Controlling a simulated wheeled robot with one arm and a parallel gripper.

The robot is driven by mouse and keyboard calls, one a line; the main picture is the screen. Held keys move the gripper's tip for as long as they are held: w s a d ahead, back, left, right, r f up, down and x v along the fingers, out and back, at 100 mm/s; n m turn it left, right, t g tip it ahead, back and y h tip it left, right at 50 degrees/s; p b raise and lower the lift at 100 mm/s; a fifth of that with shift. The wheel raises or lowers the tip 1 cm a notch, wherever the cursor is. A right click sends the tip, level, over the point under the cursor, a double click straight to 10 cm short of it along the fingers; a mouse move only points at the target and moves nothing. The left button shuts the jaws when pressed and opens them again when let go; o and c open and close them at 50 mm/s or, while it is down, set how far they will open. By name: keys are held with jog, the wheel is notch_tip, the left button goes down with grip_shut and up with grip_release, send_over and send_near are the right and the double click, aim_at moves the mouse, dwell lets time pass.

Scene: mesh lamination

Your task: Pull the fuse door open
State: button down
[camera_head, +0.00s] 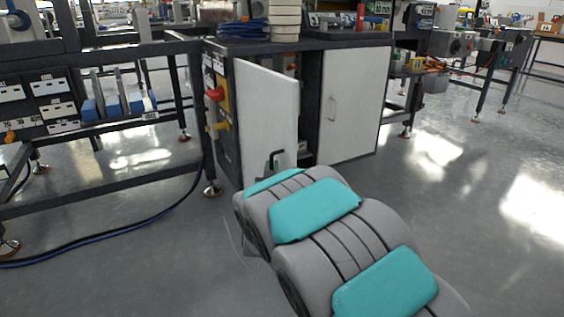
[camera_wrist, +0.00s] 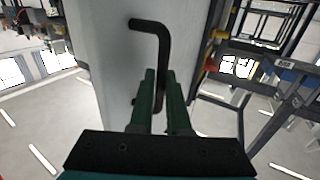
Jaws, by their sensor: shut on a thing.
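The fuse door (camera_head: 265,105) is the white left-hand panel of the dark cabinet, and it stands partly open with the inside showing past its right edge. It also shows as a pale panel in the wrist view (camera_wrist: 112,60). Its dark bent handle (camera_wrist: 150,26) runs down between my green fingers. My gripper (camera_wrist: 162,76) is shut on this handle. In the head view my grey and teal arm reaches the lower part of the door, and the fingers are mostly hidden behind it.
A second white door (camera_head: 350,105) with a small handle is closed on the right. A red and yellow switch (camera_head: 215,94) is on the cabinet's left side. A dark bench frame (camera_head: 100,185) stands left, with a cable (camera_head: 110,245) on the floor. The right floor is clear.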

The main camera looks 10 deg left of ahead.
jog(key=s+a+m+h+p, duration=0.3)
jog(key=s+a+h+p, duration=0.1)
jog(key=a+p, duration=0.4)
jog(key=shift+a+r+h, duration=0.2)
jog(key=shift+a+h, duration=0.15)
jog(key=shift+h, duration=0.15)
jog(key=c, duration=0.9)
grip_release()
jog(key=shift+w+f, duration=0.1)
jog(key=s, duration=0.7)
jog(key=shift+s+a+f, duration=0.1)
jog(key=shift+s+a, duration=0.25)
jog(key=shift+s, duration=0.05)
